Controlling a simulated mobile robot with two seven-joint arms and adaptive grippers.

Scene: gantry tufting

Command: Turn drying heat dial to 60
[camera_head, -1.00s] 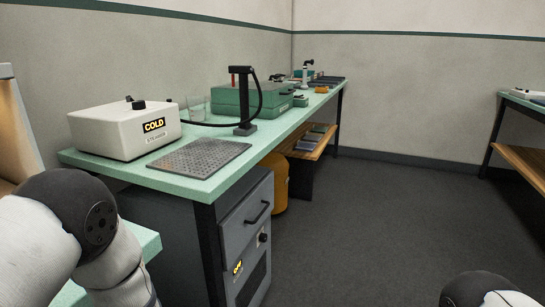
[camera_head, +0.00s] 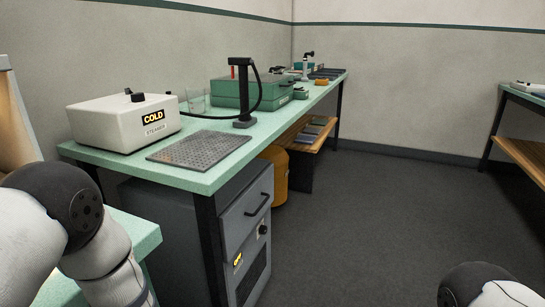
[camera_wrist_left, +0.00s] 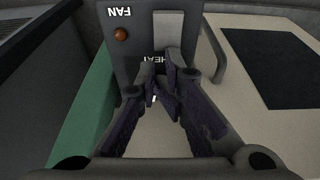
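In the left wrist view a dark control panel (camera_wrist_left: 124,60) shows upside down, with the labels FAN and HEAT. My left gripper (camera_wrist_left: 163,78) is at the HEAT label, its fingertips close together over that part of the panel. The heat dial is largely hidden behind the dark fingers; I cannot tell whether they grip it or read its setting. A small white mark shows between the fingers. In the head view only upper parts of my left arm and right arm show; the right gripper is out of view.
An orange round light or button (camera_wrist_left: 121,34) and a pale grey plate (camera_wrist_left: 168,29) are on the panel. A handle (camera_wrist_left: 214,55) stands beside it. In the head view a white steamer (camera_head: 124,121) reading COLD and a perforated plate (camera_head: 199,149) are on the green bench (camera_head: 208,180).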

